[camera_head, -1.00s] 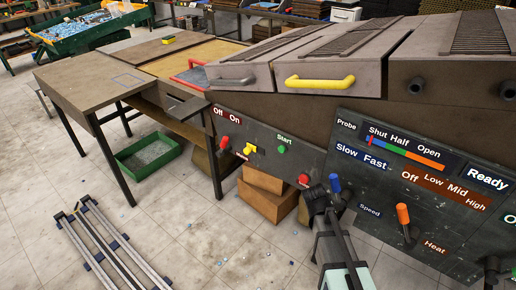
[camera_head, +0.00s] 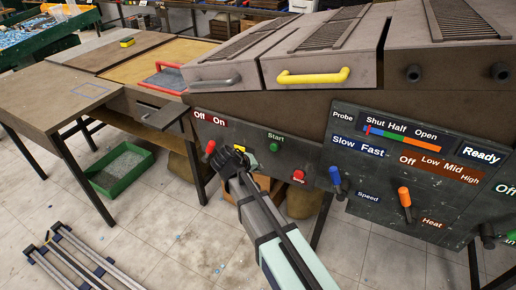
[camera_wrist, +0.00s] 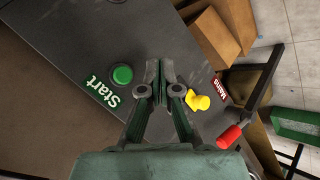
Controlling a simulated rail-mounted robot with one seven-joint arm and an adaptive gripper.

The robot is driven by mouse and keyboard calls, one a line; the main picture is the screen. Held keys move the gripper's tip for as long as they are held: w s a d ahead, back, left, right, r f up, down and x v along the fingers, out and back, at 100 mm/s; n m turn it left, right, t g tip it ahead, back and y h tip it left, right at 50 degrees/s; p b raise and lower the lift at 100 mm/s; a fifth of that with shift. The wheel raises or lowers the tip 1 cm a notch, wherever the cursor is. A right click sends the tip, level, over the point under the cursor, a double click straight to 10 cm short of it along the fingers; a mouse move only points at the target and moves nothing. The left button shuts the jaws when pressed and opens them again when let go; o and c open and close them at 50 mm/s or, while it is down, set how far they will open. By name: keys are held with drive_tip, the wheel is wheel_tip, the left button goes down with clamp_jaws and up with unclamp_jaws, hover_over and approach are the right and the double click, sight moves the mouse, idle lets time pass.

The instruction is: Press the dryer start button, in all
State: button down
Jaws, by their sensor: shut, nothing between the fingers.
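The green start button (camera_head: 274,147) sits under the word "Start" on the dark panel (camera_head: 310,157). In the wrist view the green button (camera_wrist: 122,75) is left of my fingertips, with clear panel between. My gripper (camera_head: 234,152) is in front of the panel's left part, left of the button. In the wrist view my gripper (camera_wrist: 159,68) is shut and empty, its fingertips close together. A yellow knob (camera_wrist: 197,101) is just right of the fingers; in the head view it (camera_head: 243,148) is partly hidden by my gripper.
A red lever (camera_head: 210,148) is left of my gripper. A red button (camera_head: 298,175), a blue lever (camera_head: 335,176) and an orange lever (camera_head: 404,198) are to the right. Cardboard boxes (camera_wrist: 222,30) are below the panel. A green bin (camera_head: 122,168) stands on the floor.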

sight(274, 148)
drive_tip(key=shift+d, duration=0.3)
drive_tip(key=w+d, duration=0.3)
drive_tip(key=w, duration=0.5)
idle(0.4)
drive_tip(key=shift+w+d, duration=0.15)
drive_tip(key=shift+w, duration=0.05)
idle(1.2)
drive_tip(key=shift+w+d, duration=0.1)
drive_tip(key=shift+w, duration=0.2)
